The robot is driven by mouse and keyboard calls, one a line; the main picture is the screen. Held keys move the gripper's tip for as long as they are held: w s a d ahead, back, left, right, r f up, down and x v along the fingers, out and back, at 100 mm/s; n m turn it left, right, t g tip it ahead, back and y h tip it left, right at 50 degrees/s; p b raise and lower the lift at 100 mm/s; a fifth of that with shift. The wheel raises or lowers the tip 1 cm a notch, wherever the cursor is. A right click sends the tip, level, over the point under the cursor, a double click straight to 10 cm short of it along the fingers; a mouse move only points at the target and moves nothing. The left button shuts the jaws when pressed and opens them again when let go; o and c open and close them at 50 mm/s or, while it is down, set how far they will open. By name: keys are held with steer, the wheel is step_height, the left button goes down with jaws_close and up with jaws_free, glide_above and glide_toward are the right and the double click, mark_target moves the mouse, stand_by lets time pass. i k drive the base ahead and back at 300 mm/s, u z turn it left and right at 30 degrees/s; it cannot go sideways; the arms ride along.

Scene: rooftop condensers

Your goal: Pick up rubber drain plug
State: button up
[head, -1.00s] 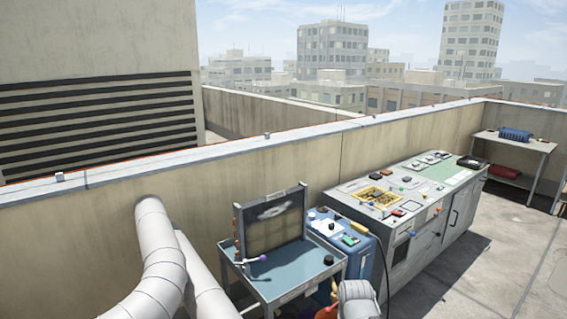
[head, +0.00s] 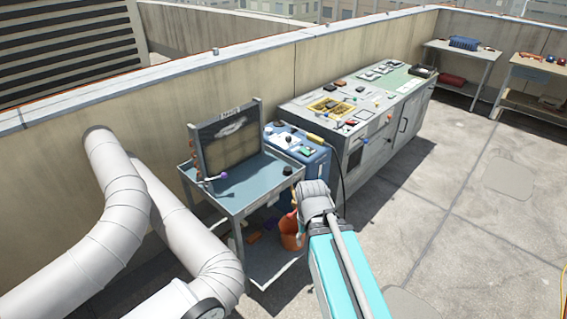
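A small round black object (head: 287,170) sits on the near right corner of the blue-topped cart (head: 238,192). It may be the rubber drain plug, but it is too small to be sure. My teal arm comes up from the bottom and ends in view at a grey joint (head: 316,197), just right of the cart's near corner. I cannot make out my gripper or its fingers. The arm covers part of the floor beside the cart.
A dark framed panel (head: 228,142) stands at the cart's back, with a purple-knobbed tool (head: 224,174) in front. A blue cabinet (head: 311,157) and a long grey workbench (head: 385,118) stand behind. An orange bucket (head: 291,236) is low by the cart. Large pipes (head: 118,195) are left; floor is open right.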

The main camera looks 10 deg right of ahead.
mark_target(288, 170)
steer(key=z, duration=0.05)
steer(key=k, duration=0.65)
steer(key=z, duration=0.25)
steer(key=i, duration=1.55)
steer(key=u, duration=0.4)
